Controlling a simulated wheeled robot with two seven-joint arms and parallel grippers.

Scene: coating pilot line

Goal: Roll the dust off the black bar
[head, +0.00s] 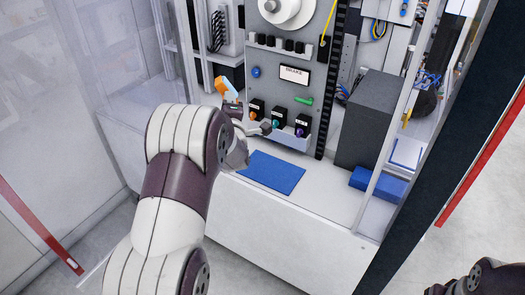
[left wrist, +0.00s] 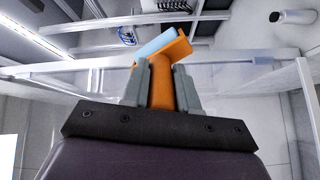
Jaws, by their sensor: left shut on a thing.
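My left gripper (head: 236,110) is shut on the orange handle of a roller tool (left wrist: 161,88). In the left wrist view the two grey fingers (left wrist: 161,85) press on either side of the handle, and a pale blue roller (left wrist: 158,43) lies across its top. In the head view the roller tool (head: 223,85) stands up from the gripper, in front of the grey panel's left edge. A tall black ribbed strip (head: 333,80) runs down the panel's right side, apart from the roller. I cannot tell whether this is the black bar, and no dust is discernible.
A blue mat (head: 272,172) lies on the white bench near its front edge. The panel carries a white holder (head: 280,130) with several coloured knobs. A dark grey box (head: 365,118) and a blue block (head: 380,183) stand at right. Clear bench lies around the mat.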

